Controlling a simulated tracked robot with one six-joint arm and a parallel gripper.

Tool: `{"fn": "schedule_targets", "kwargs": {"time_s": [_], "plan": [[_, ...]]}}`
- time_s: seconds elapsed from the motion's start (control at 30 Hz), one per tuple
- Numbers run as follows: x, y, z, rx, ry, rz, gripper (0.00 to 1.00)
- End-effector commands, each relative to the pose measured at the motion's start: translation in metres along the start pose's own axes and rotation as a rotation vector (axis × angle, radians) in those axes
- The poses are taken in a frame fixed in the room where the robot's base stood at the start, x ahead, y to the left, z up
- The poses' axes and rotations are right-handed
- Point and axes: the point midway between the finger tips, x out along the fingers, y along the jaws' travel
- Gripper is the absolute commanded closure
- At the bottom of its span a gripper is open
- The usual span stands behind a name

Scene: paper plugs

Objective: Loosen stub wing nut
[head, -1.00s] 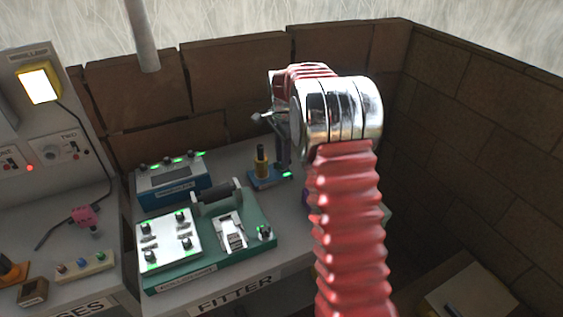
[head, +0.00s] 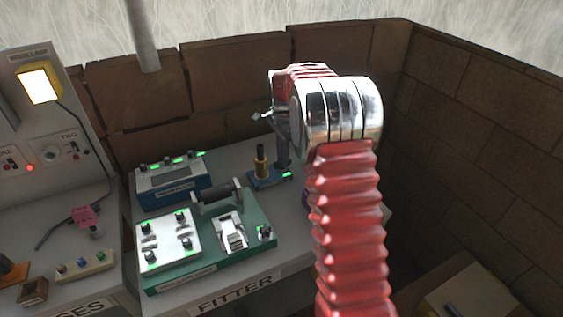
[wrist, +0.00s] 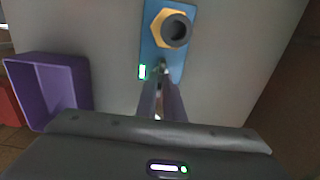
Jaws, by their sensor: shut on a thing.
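The stub stands on a small blue base plate (head: 267,181) at the back of the bench, with a brass collar and a dark top (head: 261,158). In the wrist view the blue plate (wrist: 178,62) carries a brass hex nut (wrist: 160,42) around the dark round stub (wrist: 175,30). My gripper (wrist: 161,80) reaches down to the plate's near end, below the hex nut. Its fingers are close together, shut on the small wing nut (wrist: 162,66), which they mostly hide. In the head view my gripper hangs just right of the stub.
A purple open bin (wrist: 48,90) lies left of my gripper in the wrist view. A green unit (head: 205,255) with a white panel and a blue box (head: 172,183) stand left of the stub. Brick walls (head: 235,90) close off the back and right.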

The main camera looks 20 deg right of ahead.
Motion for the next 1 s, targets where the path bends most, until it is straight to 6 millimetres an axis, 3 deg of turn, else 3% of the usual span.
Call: {"fn": "schedule_targets", "kwargs": {"time_s": [1.0], "plan": [[-0.0007,-0.0003,0.0001,-0.73,0.0,-0.001,1.0]]}}
